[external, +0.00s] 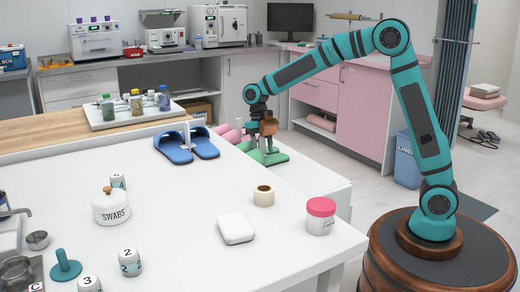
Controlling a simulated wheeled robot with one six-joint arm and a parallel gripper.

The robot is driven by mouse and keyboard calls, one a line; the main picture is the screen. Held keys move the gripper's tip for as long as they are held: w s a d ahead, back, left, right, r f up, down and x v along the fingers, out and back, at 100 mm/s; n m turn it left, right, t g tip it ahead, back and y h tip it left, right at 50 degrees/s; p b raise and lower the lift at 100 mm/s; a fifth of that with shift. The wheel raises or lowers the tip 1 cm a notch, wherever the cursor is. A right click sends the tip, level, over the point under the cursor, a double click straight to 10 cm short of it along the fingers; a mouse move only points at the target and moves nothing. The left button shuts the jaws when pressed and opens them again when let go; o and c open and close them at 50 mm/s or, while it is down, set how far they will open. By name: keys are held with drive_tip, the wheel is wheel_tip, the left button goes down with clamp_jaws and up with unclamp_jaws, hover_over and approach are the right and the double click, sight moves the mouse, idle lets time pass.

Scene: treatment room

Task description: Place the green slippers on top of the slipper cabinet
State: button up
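The green slippers (277,159) lie side by side behind the far right edge of the white table, partly hidden by my gripper. My gripper (263,146) points down right over them, its fingertips at or just above the slippers. The fingers are small and overlap the green, so I cannot tell whether they are open or shut, or whether they touch. A low white surface (318,184) under and beside the green slippers looks like the top of the slipper cabinet, but I cannot be sure of this.
Blue slippers (174,153) and pink slippers (231,134) lie left of the green pair. The white table (180,205) holds a tape roll (264,196), a white box (236,229), a pink-lidded jar (320,216) and a swabs jar (111,208). A bottle tray (128,115) stands further back.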

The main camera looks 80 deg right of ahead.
drive_tip(key=shift+r, duration=0.15)
drive_tip(key=v, duration=1.2)
drive_tip(key=shift+a, duration=0.1)
drive_tip(key=s+a+r+m+t+h, duration=0.1)
drive_tip(key=s+a+r+m+t, duration=0.2)
drive_tip(key=s+r+m+t, duration=0.35)
drive_tip(key=s+a+r+m+t+h, duration=0.2)
drive_tip(key=s+a+r+m+t, duration=0.15)
drive_tip(key=s+r+m, duration=0.55)
drive_tip(key=s+a+r+m+t, duration=0.2)
drive_tip(key=s+r+m+t, duration=0.2)
drive_tip(key=s, duration=0.7)
drive_tip(key=s+a+r+m+t, duration=0.2)
drive_tip(key=s+r+m+t, duration=0.3)
drive_tip(key=s, duration=0.7)
drive_tip(key=shift+s+a+r+m+y, duration=0.2)
drive_tip(key=shift+s+r+m+y, duration=0.1)
drive_tip(key=shift+r+m, duration=0.65)
